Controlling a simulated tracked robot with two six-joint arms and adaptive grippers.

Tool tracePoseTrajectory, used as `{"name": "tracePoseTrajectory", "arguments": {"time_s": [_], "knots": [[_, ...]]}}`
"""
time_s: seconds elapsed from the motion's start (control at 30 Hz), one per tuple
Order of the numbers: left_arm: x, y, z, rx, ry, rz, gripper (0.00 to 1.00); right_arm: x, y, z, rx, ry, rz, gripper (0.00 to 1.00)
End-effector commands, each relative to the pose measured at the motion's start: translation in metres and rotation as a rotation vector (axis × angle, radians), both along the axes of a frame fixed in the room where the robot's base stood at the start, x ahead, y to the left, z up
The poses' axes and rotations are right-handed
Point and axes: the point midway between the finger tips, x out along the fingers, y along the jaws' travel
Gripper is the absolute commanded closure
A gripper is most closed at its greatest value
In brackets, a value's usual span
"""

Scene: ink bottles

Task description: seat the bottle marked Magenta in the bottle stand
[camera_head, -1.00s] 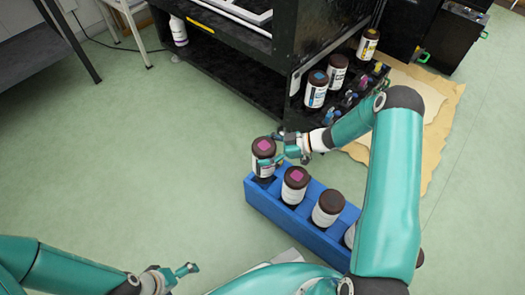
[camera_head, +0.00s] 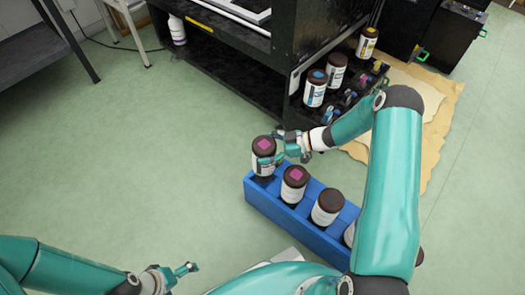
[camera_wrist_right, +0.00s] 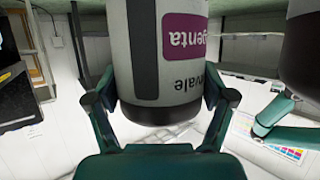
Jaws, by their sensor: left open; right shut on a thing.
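The held bottle (camera_head: 264,164) is white with a dark cap and a magenta square on top. In the right wrist view its label (camera_wrist_right: 184,38) shows "genta", upside down and partly cut off. My right gripper (camera_head: 280,148) is shut on it, one finger on each side, at the far-left end of the blue crate; its base is hard to see. The bottle stand seems to be the dark rack (camera_head: 343,101) beside the black cabinet, holding a cyan-topped bottle (camera_head: 316,89), a dark-topped one (camera_head: 336,70) and a yellow-marked one (camera_head: 367,44). My left gripper (camera_head: 182,274) is open and empty, low in view.
The blue crate (camera_head: 252,197) holds another magenta-square bottle (camera_head: 295,187), a plain dark-capped one (camera_head: 327,208) and one partly behind my right arm. The black cabinet (camera_head: 230,75) stands behind. Brown sheets (camera_head: 440,95) lie at right.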

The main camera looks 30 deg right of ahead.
Motion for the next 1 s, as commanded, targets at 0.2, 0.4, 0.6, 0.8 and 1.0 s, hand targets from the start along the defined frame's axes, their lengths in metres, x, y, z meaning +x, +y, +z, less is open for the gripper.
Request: {"name": "tracePoseTrajectory", "arguments": {"time_s": [0.2,0.4,0.6,0.8,1.0], "knots": [[0.0,0.0,0.001,0.0,0.0,0.0,0.0,0.0,0.0,0.001,0.001,-0.002,0.0,0.88],[0.0,0.0,0.0,0.0,0.0,0.0,0.0,0.0,0.0,0.0,0.001,-0.002,0.0,0.88],[0.0,0.0,-0.005,0.0,0.0,0.0,0.0,0.0,-0.001,-0.007,0.001,-0.002,-0.001,0.88],[0.0,0.0,-0.01,0.0,0.0,0.0,0.0,0.0,-0.001,-0.014,0.001,-0.002,-0.001,0.88],[0.0,0.0,-0.014,0.0,0.0,0.0,0.0,0.0,-0.001,-0.019,0.001,-0.002,-0.001,0.88]]}}
